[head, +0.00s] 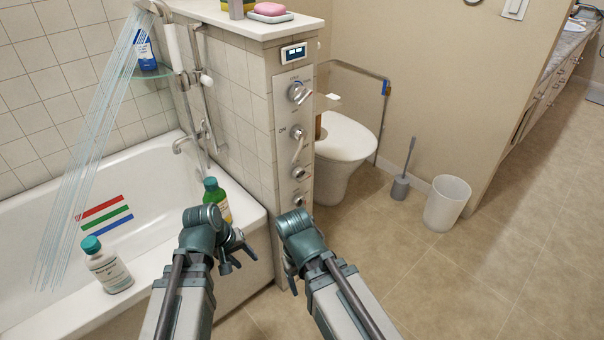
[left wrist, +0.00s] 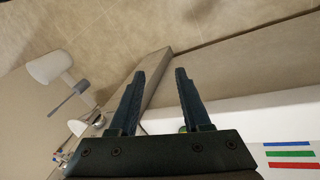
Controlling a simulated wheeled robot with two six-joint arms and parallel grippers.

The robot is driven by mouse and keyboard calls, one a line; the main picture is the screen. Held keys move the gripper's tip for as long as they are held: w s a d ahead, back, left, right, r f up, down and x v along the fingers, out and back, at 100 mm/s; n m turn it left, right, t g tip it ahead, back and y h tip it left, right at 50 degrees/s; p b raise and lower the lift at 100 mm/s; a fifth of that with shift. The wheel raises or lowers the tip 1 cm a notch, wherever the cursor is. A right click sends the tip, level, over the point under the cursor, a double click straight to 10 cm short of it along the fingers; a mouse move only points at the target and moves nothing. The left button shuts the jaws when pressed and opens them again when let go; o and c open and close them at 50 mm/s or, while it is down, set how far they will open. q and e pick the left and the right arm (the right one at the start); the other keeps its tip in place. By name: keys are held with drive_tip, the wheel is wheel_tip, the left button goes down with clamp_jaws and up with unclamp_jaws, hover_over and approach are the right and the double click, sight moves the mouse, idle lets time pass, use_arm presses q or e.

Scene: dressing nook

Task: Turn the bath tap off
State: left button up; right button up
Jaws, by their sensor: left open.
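The bath spout (head: 188,143) sticks out from the tiled wall over the white bathtub (head: 250,222). Water streams (head: 95,140) fall from the shower head (head: 155,7) into the tub. A grey control panel (head: 284,165) on the end of the partition carries several knobs and levers, including a lever (head: 298,148) beside an "ON" mark; other labels are too small to read. My left gripper (head: 240,259) is open and empty, in front of the tub's near end, below and left of the panel. Its open fingers show in the left wrist view (left wrist: 160,74). My right gripper (head: 291,282) is mostly hidden by its arm, low near the panel's foot.
A green bottle (head: 222,202) and a white bottle (head: 107,268) stand on the tub rim. A small display (head: 294,53) sits above the panel. A toilet (head: 345,145), brush (head: 402,180) and bin (head: 447,204) stand to the right.

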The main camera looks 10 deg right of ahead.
use_arm(q)
drive_tip(key=w+d+r+n+t+h+b, duration=0.1)
drive_tip(key=w+d+r+n+t+h, duration=0.5)
drive_tip(key=d+n, duration=0.35)
drive_tip(key=w+r+n+t+h, duration=0.3)
drive_tip(key=w+r+n+t, duration=0.2)
drive_tip(key=r+n, duration=0.6)
drive_tip(key=w+n, duration=0.1)
drive_tip(key=n, duration=0.2)
drive_tip(key=shift+a+r, duration=0.35)
drive_tip(key=shift+w+n, duration=0.15)
drive_tip(key=shift+n, duration=0.1)
